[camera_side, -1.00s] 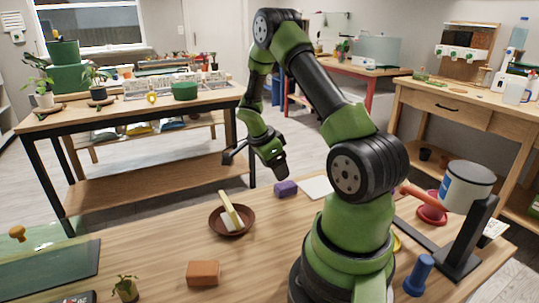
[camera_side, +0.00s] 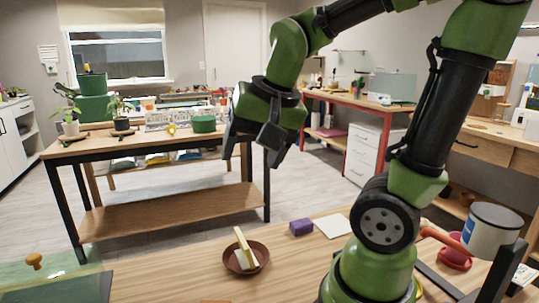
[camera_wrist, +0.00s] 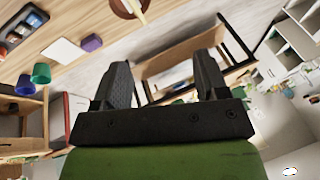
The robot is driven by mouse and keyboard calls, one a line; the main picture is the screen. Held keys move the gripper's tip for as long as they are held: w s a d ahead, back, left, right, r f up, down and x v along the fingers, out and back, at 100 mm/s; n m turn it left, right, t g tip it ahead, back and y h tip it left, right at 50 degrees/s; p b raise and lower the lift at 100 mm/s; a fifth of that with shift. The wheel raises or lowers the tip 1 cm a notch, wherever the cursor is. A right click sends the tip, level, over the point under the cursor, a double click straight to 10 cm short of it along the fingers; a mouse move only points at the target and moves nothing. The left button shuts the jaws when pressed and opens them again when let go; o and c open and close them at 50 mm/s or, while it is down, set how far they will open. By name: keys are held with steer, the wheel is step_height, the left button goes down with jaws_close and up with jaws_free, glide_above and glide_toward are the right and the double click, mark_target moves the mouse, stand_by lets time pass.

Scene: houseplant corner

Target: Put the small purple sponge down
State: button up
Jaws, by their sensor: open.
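The small purple sponge (camera_side: 301,227) lies on the wooden table, just left of a white sheet (camera_side: 333,226). It also shows in the wrist view (camera_wrist: 92,43) at the upper left, on the tabletop. My gripper (camera_side: 252,155) is high above the table, up and to the left of the sponge in the side view. Its two dark fingers stand apart with nothing between them, as the wrist view (camera_wrist: 163,65) also shows. The sponge is clear of the fingers.
A brown dish (camera_side: 230,262) holding a pale-handled tool stands left of the sponge on the table (camera_side: 200,285). A red dish (camera_side: 455,262) and a grey canister (camera_side: 492,235) are at the right. A second bench (camera_side: 150,140) stands behind.

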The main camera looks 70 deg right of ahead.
steer(key=s+a+r+n+t+y, duration=0.2)
steer(key=s+a+n, duration=0.3)
steer(key=a+n, duration=0.1)
steer(key=shift+a+n+t+y, duration=0.15)
steer(key=shift+n+t+y, duration=0.15)
steer(key=shift+n+y, duration=0.15)
